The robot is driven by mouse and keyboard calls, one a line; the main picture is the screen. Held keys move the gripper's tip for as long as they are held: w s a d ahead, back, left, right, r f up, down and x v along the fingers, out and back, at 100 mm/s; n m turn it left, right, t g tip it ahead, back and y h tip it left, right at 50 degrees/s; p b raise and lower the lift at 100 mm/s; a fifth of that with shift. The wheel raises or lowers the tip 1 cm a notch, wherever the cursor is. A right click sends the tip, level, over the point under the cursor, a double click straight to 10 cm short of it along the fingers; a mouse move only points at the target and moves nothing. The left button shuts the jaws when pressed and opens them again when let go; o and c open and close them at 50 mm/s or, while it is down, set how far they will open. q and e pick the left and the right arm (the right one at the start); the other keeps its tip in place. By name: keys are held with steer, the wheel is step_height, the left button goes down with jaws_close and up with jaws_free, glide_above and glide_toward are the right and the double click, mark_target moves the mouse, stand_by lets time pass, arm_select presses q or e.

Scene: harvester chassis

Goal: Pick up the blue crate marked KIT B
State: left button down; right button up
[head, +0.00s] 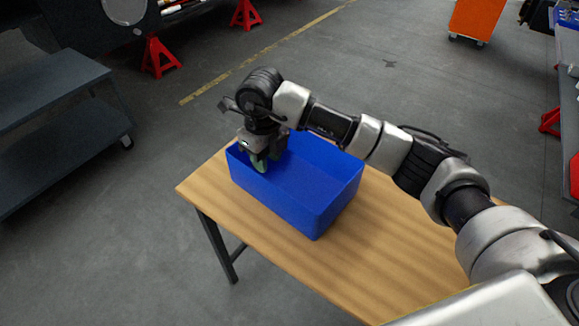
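A blue open-topped crate (305,190) sits on a wooden-topped table (400,240). No KIT B marking can be read on the sides I see. My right arm reaches in from the right, over the crate. My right gripper (266,158) points down at the crate's left end, overlapping its rim. A pale green patch shows at one fingertip; I cannot tell whether it is a pad or a held item. I cannot tell whether the fingers are closed on the crate wall. The arm hides part of the crate's far side. My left gripper is not in view.
A grey shelved cart (60,125) stands at the left. Red stands (158,57) and an orange cabinet (477,18) are at the back. A workbench (568,60) is along the right edge. The grey floor between the cart and table is clear.

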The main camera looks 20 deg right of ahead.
mark_target(266, 180)
steer(key=f, duration=0.2)
steer(key=s+f, duration=0.1)
steer(key=shift+a+f, duration=0.1)
steer(key=shift+f, duration=0.25)
steer(key=shift+w+a+f+p, duration=0.15)
steer(key=shift+f+p, duration=0.25)
steer(key=shift+f, duration=1.1)
steer(key=shift+w+a+f+p, duration=0.15)
steer(key=shift+f+p, duration=0.2)
steer(key=shift+f, duration=1.15)
steer(key=shift+d, duration=0.1)
jaws_close()
steer(key=shift+r, duration=0.1)
